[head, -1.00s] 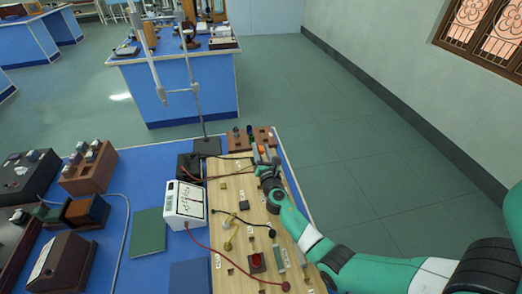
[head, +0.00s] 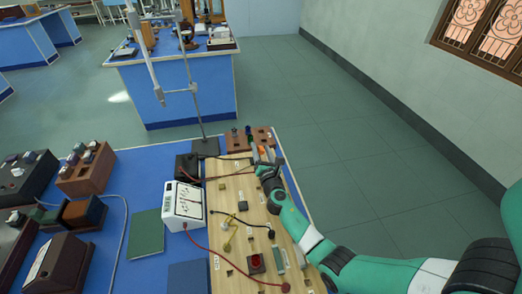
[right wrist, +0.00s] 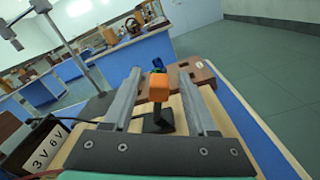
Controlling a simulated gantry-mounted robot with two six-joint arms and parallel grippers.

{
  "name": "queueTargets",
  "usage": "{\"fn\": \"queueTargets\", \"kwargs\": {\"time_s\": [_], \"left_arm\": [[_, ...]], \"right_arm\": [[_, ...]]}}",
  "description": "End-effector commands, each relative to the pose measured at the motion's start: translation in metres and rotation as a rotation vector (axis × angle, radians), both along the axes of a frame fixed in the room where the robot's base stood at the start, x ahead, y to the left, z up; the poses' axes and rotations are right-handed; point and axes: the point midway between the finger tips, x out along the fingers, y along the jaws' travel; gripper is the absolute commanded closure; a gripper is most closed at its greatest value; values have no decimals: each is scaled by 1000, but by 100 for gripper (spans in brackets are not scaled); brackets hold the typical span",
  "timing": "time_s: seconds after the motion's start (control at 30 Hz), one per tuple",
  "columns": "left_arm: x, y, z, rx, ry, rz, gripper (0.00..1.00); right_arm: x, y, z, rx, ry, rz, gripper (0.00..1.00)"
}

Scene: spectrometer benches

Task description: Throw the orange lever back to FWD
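The orange lever (right wrist: 158,88) stands on a dark base near the far end of the wooden board, and its block-shaped handle shows in the right wrist view. In the head view the orange handle (head: 262,150) is small and partly hidden by my right gripper (head: 266,160). In the right wrist view my right gripper (right wrist: 160,76) is open, with one finger on each side of the handle. A gap shows on both sides of it. I cannot read any FWD mark. My left gripper is not in view.
The wooden board (head: 236,189) carries wires and small parts. Floor lies open to the right.

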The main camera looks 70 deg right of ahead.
Motion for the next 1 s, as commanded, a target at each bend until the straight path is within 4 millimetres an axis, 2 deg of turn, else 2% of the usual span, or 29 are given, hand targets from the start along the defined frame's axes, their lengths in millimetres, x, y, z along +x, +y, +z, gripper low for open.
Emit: {"fn": "queueTargets", "kwargs": {"time_s": [0.23, 0.37, 0.6, 0.8, 1.0], "left_arm": [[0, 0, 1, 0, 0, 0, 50], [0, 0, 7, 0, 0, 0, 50], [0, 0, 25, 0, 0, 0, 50], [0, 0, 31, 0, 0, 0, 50], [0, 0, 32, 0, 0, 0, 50]], "right_arm": [[0, 1, 0, -1, 1, 0, 43], [-6, 9, 1, 0, 3, 1, 43], [-37, 53, 3, 1, 3, 4, 43], [-60, 85, 1, 0, 2, 3, 43], [-68, 95, 0, -1, 1, 0, 43]]}}
